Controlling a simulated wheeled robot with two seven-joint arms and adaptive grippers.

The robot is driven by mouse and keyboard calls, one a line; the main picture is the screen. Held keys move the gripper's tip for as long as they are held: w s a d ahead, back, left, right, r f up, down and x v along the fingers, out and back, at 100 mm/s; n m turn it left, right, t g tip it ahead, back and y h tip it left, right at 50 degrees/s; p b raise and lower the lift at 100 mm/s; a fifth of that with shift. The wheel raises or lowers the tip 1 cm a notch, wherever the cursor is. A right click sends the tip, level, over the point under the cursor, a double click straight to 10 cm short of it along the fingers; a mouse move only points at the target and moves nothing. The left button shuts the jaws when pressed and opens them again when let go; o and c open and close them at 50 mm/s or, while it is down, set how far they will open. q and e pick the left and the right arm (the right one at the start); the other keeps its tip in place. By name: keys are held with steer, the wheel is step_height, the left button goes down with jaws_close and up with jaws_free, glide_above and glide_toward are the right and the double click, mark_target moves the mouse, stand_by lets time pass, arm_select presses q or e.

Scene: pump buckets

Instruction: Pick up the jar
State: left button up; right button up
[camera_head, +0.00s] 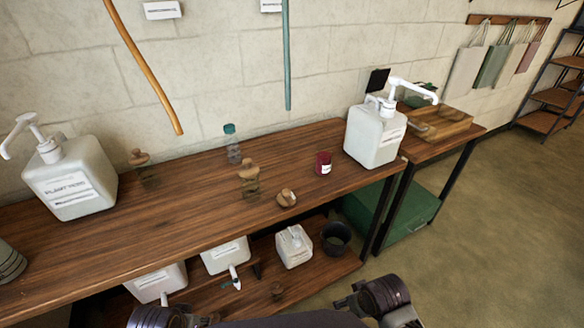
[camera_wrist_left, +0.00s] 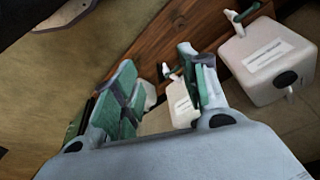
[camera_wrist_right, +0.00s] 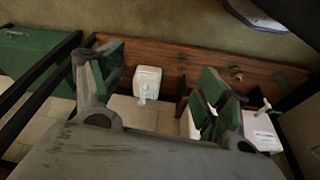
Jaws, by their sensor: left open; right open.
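Several small vessels stand on the wooden table (camera_head: 190,205). A glass jar with a cork lid (camera_head: 249,182) stands near the middle, and a similar one (camera_head: 142,166) stands further left. A smaller corked jar (camera_head: 287,198) is near the front edge. I cannot tell which is the task's jar. My left gripper (camera_wrist_left: 163,82) is open and empty, with green pads, low in front of the table; it barely shows in the head view. My right gripper (camera_wrist_right: 160,75) is open and empty, also below the tabletop and in front of the lower shelf.
A dark red cup (camera_head: 324,164) and a teal-capped bottle (camera_head: 232,145) stand on the table. White pump containers stand at left (camera_head: 70,180) and right (camera_head: 374,135). The lower shelf (camera_head: 312,276) holds white containers and a black pot (camera_head: 336,238). A green crate (camera_head: 408,222) is at right.

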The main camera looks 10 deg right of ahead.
steer(key=shift+b+v, duration=0.75)
steer(key=shift+v, duration=0.95)
steer(key=m+t+h, duration=0.4)
steer(key=t, duration=1)
glide_toward(324, 167)
steer(key=d+v, duration=0.1)
steer(key=v, duration=0.2)
arm_select(q)
steer(key=s+d+f+g, duration=0.1)
steer(key=s+f, duration=0.1)
steer(key=f, duration=0.6)
steer(key=s+d+f, duration=0.1)
steer(key=d+f, duration=0.1)
steer(key=f, duration=0.6)
steer(key=shift+s+d+m+g+h, duration=0.25)
steer(key=shift+s+m+g+h, duration=0.05)
steer(key=shift+s+g, duration=0.1)
arm_select(e)
steer(key=shift+s+a+f, duration=0.1)
steer(key=shift+s+a, duration=0.05)
steer(key=shift+a, duration=0.3)
steer(key=shift+m, duration=0.3)
steer(key=shift+x, duration=3.85)
steer(key=shift+w, duration=0.5)
